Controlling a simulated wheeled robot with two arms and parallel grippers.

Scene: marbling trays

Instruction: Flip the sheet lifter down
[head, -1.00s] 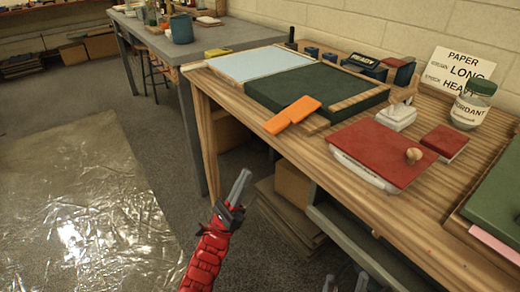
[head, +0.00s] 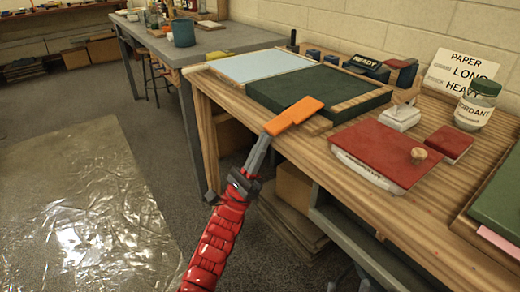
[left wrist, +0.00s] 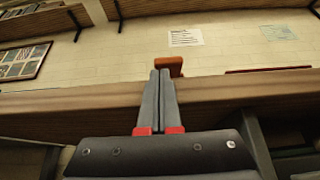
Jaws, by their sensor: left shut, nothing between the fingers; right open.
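The orange handle (head: 294,115), which I take to be the sheet lifter's, juts out from the front of the dark green tray (head: 318,90) over the table's edge. It also shows in the left wrist view (left wrist: 171,62), just past the fingertips. My left gripper (head: 265,140) is shut and empty. Its tips are at the outer end of the handle, seemingly just under it; I cannot tell whether they touch. My right gripper (head: 346,285) barely shows at the bottom edge, open, below the table.
The wooden table (head: 440,205) also holds a pale blue tray (head: 262,64), a red board with a knob (head: 378,150), a small red block (head: 447,143) and a jar (head: 474,105). A grey table (head: 215,40) stands behind. The floor at left is clear, with a plastic sheet (head: 80,200).

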